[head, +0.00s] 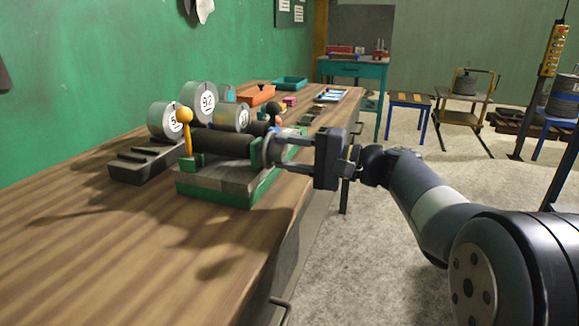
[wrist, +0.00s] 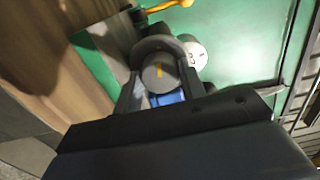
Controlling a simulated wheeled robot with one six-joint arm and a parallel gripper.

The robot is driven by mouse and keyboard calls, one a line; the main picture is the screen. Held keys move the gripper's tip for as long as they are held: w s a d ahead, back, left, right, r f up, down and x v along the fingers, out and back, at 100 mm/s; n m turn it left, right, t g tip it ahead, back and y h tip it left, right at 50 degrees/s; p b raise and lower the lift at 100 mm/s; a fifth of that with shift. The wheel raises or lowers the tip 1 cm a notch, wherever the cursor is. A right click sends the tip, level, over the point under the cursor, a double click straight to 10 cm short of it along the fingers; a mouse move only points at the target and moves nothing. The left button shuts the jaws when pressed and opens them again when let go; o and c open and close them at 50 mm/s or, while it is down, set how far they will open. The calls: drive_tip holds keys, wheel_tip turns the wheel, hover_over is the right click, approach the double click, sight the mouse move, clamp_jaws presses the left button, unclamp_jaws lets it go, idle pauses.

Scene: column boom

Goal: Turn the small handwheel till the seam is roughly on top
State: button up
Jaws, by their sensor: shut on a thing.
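The small handwheel (head: 272,150) is at the right end of a dark roller (head: 222,143) on a green-based fixture (head: 215,195) on the bench. My gripper (head: 283,153) reaches it from the right and is shut on it, one finger above the other in the head view. In the wrist view a round grey end face (wrist: 158,77) sits between my two fingers, with a short yellow mark on it. I cannot tell whether this mark is the seam. The wheel's rim is mostly hidden by the fingers.
A lever with an orange ball (head: 184,115) and a black-knobbed one (head: 274,108) stand up from the fixture. Numbered grey drums (head: 199,97) are behind it, and a dark stepped block (head: 143,166) lies to its left. The front of the wooden bench (head: 130,260) is clear.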

drive_tip(key=shift+f+n+b, duration=0.1)
drive_tip(key=shift+n+b, duration=0.35)
drive_tip(key=shift+n, duration=0.05)
drive_tip(key=o, duration=1)
drive_tip(key=shift+d, duration=0.1)
drive_tip(key=p+v, duration=0.2)
drive_tip(key=v, duration=0.8)
drive_tip(key=shift+s+d, duration=0.2)
drive_tip(key=shift+d, duration=0.1)
drive_tip(key=shift+a, duration=0.1)
